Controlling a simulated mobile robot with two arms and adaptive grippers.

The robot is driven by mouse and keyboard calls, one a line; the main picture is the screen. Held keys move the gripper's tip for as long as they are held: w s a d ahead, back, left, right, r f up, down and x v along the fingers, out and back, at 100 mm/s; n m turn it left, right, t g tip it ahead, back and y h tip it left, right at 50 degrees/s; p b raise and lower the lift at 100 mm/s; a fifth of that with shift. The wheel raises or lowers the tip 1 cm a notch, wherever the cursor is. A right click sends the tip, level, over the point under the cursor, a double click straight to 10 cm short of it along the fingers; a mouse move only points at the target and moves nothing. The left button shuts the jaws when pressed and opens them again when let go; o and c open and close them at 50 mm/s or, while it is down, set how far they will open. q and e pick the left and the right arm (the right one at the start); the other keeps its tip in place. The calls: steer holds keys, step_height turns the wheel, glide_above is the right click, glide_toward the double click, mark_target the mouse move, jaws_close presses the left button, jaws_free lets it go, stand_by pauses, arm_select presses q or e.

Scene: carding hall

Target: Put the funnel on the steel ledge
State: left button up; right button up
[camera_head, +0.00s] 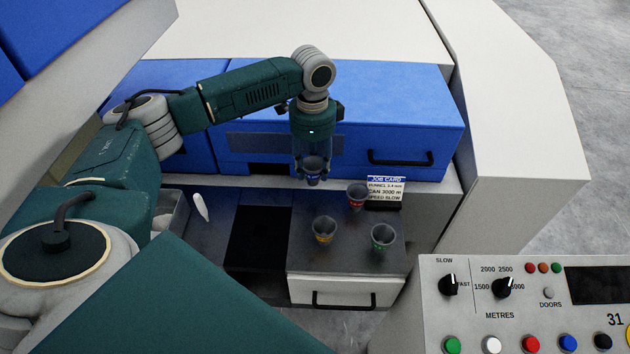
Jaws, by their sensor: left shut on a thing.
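My left gripper (313,172) points down in the middle of the head view, shut on a small grey funnel with a blue band (313,178). The funnel is held upright, and the fingers partly hide it. It appears above the back part of the dark steel ledge (347,262); I cannot tell the exact gap. On the ledge stand three similar grey funnels: a red-banded one (356,197) at the back, a yellow-banded one (324,231) at the front left and a green-banded one (382,238) at the front right. My right gripper is not in view.
A job card (386,188) stands behind the ledge at the right. Blue drawer fronts (410,155) close off the back. A dark opening (257,240) lies left of the ledge, with a white object (200,206) beyond it. A control panel (520,300) fills the lower right.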

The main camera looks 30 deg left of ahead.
mark_target(312, 185)
arm_select(q)
step_height(312, 185, down, 3)
steer(key=shift+s+a+r, duration=0.1)
step_height(312, 185, down, 4)
steer(key=shift+r+p, duration=0.25)
steer(key=shift+p, duration=0.3)
steer(key=shift+f, duration=0.3)
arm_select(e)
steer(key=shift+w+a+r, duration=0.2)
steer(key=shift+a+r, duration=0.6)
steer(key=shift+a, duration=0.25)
arm_select(q)
steer(key=shift+f, duration=0.1)
steer(key=o, duration=1.2)
steer(key=shift+f, duration=0.1)
steer(key=shift+o, duration=0.2)
